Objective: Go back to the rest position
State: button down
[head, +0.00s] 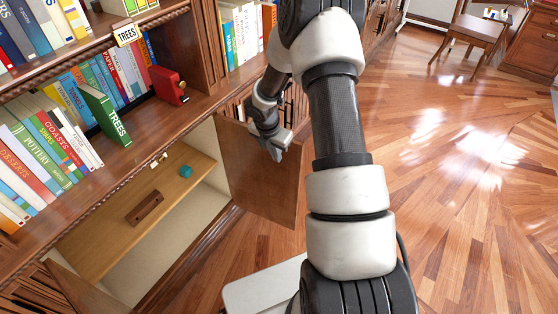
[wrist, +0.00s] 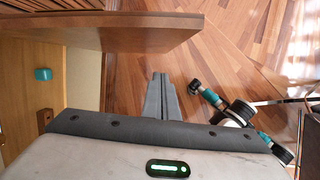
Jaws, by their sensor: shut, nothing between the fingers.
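The same door (wrist: 120,32) is just beyond and to the left of the fingers there. My arm reaches up from the bottom of the head view and bends back down to the gripper.
The open lower cabinet holds a teal object (head: 186,171) and a brown wooden block (head: 145,208) on its shelf (head: 110,228). A green TREES book (head: 106,116) and a red box-like object (head: 170,86) stand above. The floor (head: 450,180) at right is clear; a chair (head: 474,32) stands far back.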

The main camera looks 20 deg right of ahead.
jog(key=shift+v, duration=0.85)
jog(key=s+a+r+m+t+p, duration=0.1)
jog(key=s+r+m, duration=0.25)
jog(key=r, duration=0.65)
jog(key=s+a+r+m+h+p, duration=0.15)
jog(key=r+m, duration=0.25)
jog(key=r, duration=0.6)
jog(key=s+a+r+m+t+p, duration=0.1)
jog(key=s+r+m+p, duration=0.2)
jog(key=r, duration=0.6)
jog(key=s+a+r+m+t+y+p, duration=0.1)
jog(key=s+a+r+m+y, duration=0.1)
jog(key=s+a+r+m, duration=0.2)
jog(key=s+a+r+m+t+y+p, duration=0.1)
jog(key=s+a+r+m, duration=0.3)
jog(key=s+r+m, duration=0.6)
jog(key=s+p, duration=0.1)
jog(key=s, duration=0.4)
jog(key=shift+a+r+y, duration=0.15)
jog(key=shift+a+y, duration=0.1)
jog(key=shift+y, duration=0.1)
